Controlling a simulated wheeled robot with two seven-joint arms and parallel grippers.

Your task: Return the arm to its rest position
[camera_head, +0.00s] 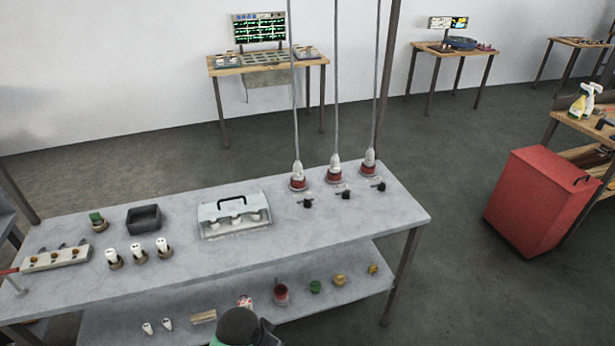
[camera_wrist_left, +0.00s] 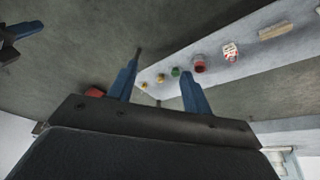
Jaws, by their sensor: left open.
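My left gripper (camera_wrist_left: 160,66) shows in the left wrist view with its two blue fingers spread apart. Nothing is between them. It is apart from the table (camera_head: 330,232) and its lower shelf (camera_head: 345,303). In the head view a dark rounded part of my own arm shows at the bottom middle, in front of the shelf; the left fingers cannot be made out there.
The tabletop holds a white handled case (camera_head: 233,216), a dark bin (camera_head: 144,218) and hanging red-based devices (camera_head: 298,181). Small items, including a red cup (camera_head: 281,293), stand on the shelf. A red cabinet (camera_head: 540,200) stands at right. Floor between is clear.

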